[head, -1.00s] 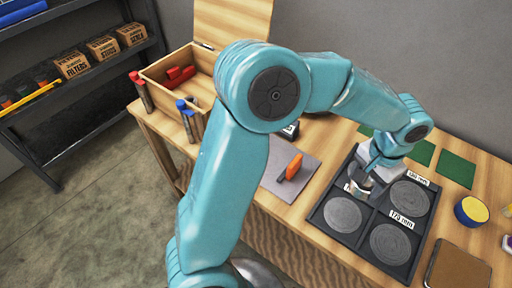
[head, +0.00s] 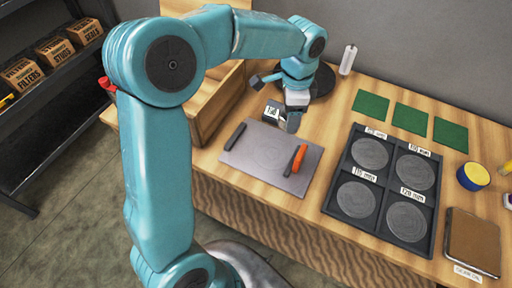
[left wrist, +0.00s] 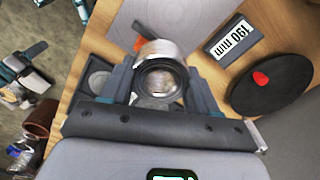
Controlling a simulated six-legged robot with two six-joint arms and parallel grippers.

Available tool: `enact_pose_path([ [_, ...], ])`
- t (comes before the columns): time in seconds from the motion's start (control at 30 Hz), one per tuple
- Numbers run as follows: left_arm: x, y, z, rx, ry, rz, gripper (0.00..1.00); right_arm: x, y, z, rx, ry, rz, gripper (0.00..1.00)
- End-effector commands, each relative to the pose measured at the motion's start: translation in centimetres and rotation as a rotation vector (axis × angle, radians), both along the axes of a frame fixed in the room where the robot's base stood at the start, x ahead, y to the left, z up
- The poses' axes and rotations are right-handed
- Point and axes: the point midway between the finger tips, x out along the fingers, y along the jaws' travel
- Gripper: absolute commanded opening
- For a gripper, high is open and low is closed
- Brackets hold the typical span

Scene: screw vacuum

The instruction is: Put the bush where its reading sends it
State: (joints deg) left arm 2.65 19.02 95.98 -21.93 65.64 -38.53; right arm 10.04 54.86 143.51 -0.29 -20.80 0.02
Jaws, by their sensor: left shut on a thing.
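My left gripper (head: 291,118) is shut on a grey metal bush (head: 294,123) and holds it behind the grey plate (head: 250,162). In the left wrist view, the hollow bush (left wrist: 158,72) sits between the two fingers (left wrist: 160,90). Beside the gripper stands a dark display (head: 272,111). In the left wrist view the display (left wrist: 233,40) shows upside down and seems to read 190 mm. The black tray (head: 331,206) has labelled compartments with round grey pads and no bush; the front labels look like 110 and 120 mm. My right gripper is out of view.
A black disc (head: 320,82) lies behind the gripper. An orange-handled tool (head: 300,157) and a dark bar (head: 235,136) lie on the plate. Green squares (head: 411,118), a yellow-topped blue cylinder (head: 473,176) and a brown-topped box (head: 473,240) are at the right.

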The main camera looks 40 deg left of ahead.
Motion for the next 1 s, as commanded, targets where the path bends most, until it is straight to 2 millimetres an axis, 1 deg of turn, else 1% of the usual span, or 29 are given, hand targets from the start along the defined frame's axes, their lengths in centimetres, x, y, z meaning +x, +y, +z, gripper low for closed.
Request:
enact_pose_path([
  [0.03, -0.1, 1.3, 0.2, 0.001, -0.006, -0.108, 0.10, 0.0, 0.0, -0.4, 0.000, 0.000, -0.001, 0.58],
  [0.1, -0.4, 2.9, 0.5, 0.002, -0.005, -0.276, 0.10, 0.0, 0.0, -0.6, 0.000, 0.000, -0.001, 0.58],
  [0.2, -0.8, 4.9, 1.0, 0.003, -0.006, -0.491, 0.10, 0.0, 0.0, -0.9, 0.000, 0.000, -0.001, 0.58],
  [0.3, -1.3, 6.5, 1.5, 0.005, -0.007, -0.663, 0.10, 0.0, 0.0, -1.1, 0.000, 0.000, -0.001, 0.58],
  [0.4, -1.7, 7.5, 1.8, 0.005, -0.007, -0.781, 0.10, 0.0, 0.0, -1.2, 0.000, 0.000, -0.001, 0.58],
  [0.47, -1.8, 7.9, 1.9, 0.005, -0.007, -0.827, 0.10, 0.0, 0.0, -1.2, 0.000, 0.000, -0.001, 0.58],
  [0.57, -2.0, 8.3, 1.3, 0.004, -0.004, -0.865, 0.10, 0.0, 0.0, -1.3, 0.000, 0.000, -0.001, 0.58],
  [0.67, -2.1, 8.4, -0.7, 0.003, -0.001, -0.874, 0.10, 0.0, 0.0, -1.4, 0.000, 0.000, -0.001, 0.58],
  [0.9, -2.2, 8.6, -7.6, 0.000, 0.001, -0.871, 0.10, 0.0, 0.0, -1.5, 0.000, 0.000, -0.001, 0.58],
  [1.0, -2.2, 8.6, -10.2, 0.001, -0.001, -0.870, 0.10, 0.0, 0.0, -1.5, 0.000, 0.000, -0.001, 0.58],
])
